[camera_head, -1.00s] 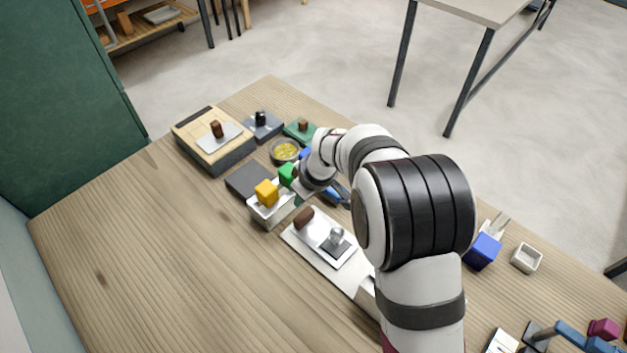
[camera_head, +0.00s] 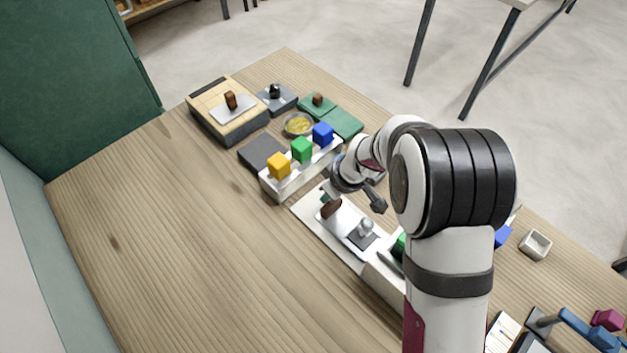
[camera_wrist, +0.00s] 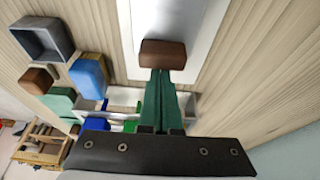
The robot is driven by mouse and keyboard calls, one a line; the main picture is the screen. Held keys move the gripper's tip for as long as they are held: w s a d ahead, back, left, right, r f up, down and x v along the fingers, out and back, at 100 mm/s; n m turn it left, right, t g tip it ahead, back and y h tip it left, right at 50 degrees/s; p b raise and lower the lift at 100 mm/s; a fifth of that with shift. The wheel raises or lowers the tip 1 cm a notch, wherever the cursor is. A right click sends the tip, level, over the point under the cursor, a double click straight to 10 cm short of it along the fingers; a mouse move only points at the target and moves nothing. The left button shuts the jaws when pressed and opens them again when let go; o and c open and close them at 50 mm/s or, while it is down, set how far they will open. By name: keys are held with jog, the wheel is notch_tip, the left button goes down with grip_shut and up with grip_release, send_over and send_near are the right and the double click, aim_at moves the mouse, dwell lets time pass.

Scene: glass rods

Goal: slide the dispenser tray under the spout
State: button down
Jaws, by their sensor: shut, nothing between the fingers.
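A white tray with a brown handle block (camera_head: 331,208) and a silver knob on a dark plate (camera_head: 364,232) lies on a long pale base (camera_head: 306,211); it seems to be the dispenser tray. My gripper (camera_head: 326,198) is shut and empty, low behind the handle on the rack side. In the wrist view my green fingertips (camera_wrist: 163,73) are together right at the brown block (camera_wrist: 163,54); they seem to touch it. A white housing (camera_head: 383,278) stands at the base's other end, partly hidden by my arm. I cannot make out the spout.
A white rack (camera_head: 272,193) with yellow, green and blue blocks stands close behind my gripper. Beyond it are a dark pad (camera_head: 262,152), a yellow-filled dish (camera_head: 298,124) and a wooden box (camera_head: 229,128). A small grey box (camera_head: 536,244) is at right. The table's left is clear.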

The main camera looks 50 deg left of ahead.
aim_at(337, 216)
jog(key=shift+d, duration=0.95)
jog(key=c, duration=1.5)
grip_release()
jog(key=v, duration=0.9)
jog(key=shift+r, duration=0.4)
jog(key=o, duration=0.8)
jog(key=r+h, duration=0.1)
jog(key=a+r+h, duration=0.2)
jog(key=shift+s+r, duration=0.15)
jog(key=shift+r, duration=0.25)
jog(key=shift+c, duration=0.2)
jog(key=shift+o, duration=1.1)
jog(key=shift+d+h, duration=0.15)
jog(key=shift+h, duration=0.25)
jog(key=o, duration=0.5)
notch_tip(337, 216, down, 4)
jog(key=shift+r, duration=0.1)
notch_tip(337, 216, down, 11)
jog(key=shift+f, duration=0.2)
